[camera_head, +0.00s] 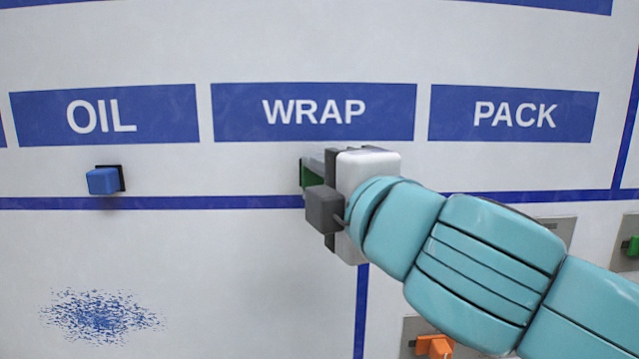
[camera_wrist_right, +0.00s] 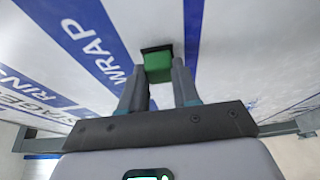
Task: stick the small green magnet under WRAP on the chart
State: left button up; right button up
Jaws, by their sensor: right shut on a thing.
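The chart (camera_head: 290,40) is a white board with blue header labels. The WRAP label (camera_head: 313,112) is in the middle. My right gripper (camera_head: 318,192) is just below it, shut on the small green magnet (camera_head: 306,176). The magnet is partly hidden by the fingers in the head view. In the right wrist view the green magnet (camera_wrist_right: 158,67) sits between the fingertips, with its dark backing against or very close to the board; I cannot tell if it touches. My left gripper is not in view.
A blue magnet (camera_head: 103,181) sits under the OIL label (camera_head: 105,115). The PACK label (camera_head: 513,113) is to the right. An orange piece (camera_head: 435,346) and another green piece (camera_head: 633,246) show on grey plates at lower right. Blue speckles (camera_head: 100,316) mark the lower left.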

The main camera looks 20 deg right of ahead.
jog(key=shift+w+d, duration=0.15)
jog(key=shift+w, duration=0.05)
jog(key=shift+s, duration=0.1)
jog(key=shift+d, duration=0.1)
dwell(0.3)
jog(key=shift+w, duration=0.35)
jog(key=o, duration=1)
jog(key=shift+s, duration=0.1)
